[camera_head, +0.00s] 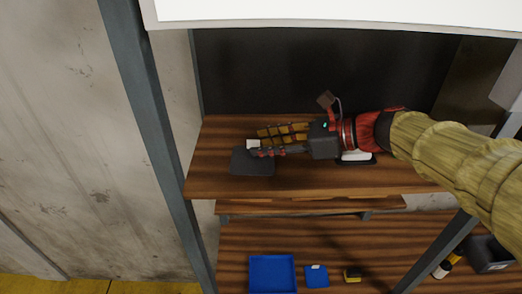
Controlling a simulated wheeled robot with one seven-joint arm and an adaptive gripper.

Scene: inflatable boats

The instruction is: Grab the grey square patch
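The grey square patch (252,166) is dark and lies on the upper wooden shelf, toward its left end. A small white piece (253,143) shows at its back edge, between my fingertips; I cannot tell whether it is part of the patch. My gripper (258,143) reaches in from the right with its fingers pointing left. The fingers are apart. The nearer finger overlaps the patch's back edge in the picture and hides part of it. I cannot tell whether it touches the patch.
A white item on a dark base (357,158) lies under my wrist. A grey post (150,120) borders the shelf on the left, and a white panel (330,12) hangs above. The lower shelf (345,240) holds a blue tray (272,273), a blue patch (317,278) and a yellow-black item (352,275).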

